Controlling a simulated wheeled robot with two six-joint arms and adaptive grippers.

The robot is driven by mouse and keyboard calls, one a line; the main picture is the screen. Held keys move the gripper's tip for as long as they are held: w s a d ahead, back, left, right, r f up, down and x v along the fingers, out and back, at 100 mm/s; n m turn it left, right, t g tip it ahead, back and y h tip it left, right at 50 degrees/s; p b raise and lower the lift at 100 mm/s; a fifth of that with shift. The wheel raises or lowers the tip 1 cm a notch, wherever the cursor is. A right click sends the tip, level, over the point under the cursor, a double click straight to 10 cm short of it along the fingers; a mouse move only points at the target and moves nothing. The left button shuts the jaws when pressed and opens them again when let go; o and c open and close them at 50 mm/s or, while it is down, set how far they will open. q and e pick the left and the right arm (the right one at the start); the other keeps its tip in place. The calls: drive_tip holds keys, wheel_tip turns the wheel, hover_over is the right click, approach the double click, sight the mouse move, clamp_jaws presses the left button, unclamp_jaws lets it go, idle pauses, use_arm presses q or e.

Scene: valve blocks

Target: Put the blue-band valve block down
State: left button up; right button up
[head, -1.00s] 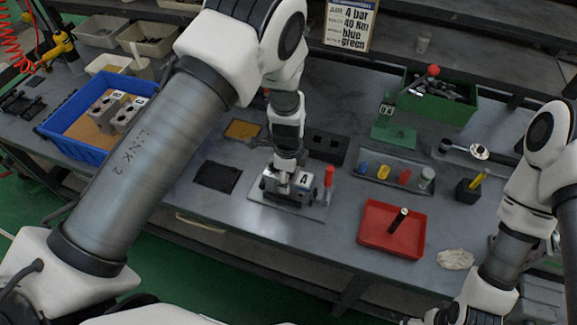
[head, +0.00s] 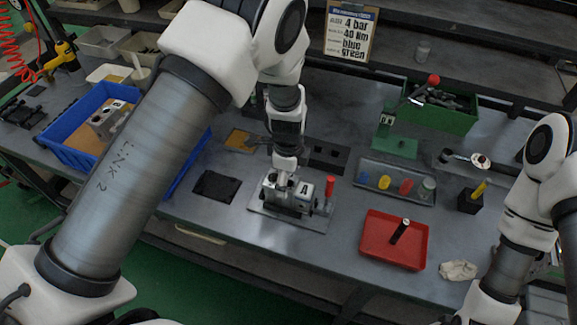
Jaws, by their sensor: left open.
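A grey metal valve block marked A (head: 304,190) sits on a metal fixture plate (head: 262,213) with a red-handled clamp (head: 329,188) at its right. No blue band can be made out on the block. My left gripper (head: 284,184) points down at the left part of the block's top and is open. The fingertips are small here, and I cannot tell whether they touch the block. My right arm is at the right edge, with its gripper out of view.
A blue bin (head: 62,148) at the left holds more valve blocks. A black mat (head: 217,187) lies left of the fixture. A red tray (head: 375,254) with a black cylinder, a tray of coloured pieces (head: 394,193) and a green press (head: 394,146) stand to the right.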

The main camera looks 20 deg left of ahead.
use_arm(q)
wheel_tip(320, 180, up, 8)
drive_tip(key=b, duration=0.1)
idle(0.4)
